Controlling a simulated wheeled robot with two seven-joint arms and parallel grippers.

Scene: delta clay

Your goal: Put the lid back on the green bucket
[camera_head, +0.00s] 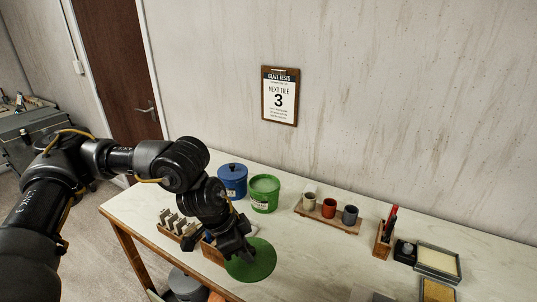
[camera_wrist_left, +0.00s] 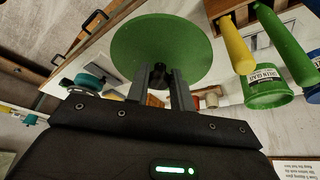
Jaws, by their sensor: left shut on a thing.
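The green lid (camera_head: 258,264) is a flat round disc held above the front part of the table. My left gripper (camera_head: 246,254) is shut on it. In the left wrist view the lid (camera_wrist_left: 160,40) lies beyond the fingertips, and its dark knob (camera_wrist_left: 161,75) is between the two fingers (camera_wrist_left: 161,84). The green bucket (camera_head: 264,197) stands uncovered at the back of the table, behind the lid and apart from it. It also shows in the left wrist view (camera_wrist_left: 268,98), with a pale label. My right gripper is not in view.
A lidded blue bucket (camera_head: 232,184) stands close left of the green one. A wooden rack (camera_head: 328,219) with three small cups is to the right. A wooden holder (camera_head: 178,231) is left of my gripper. A pen box (camera_head: 383,240) and trays (camera_head: 437,264) are farther right.

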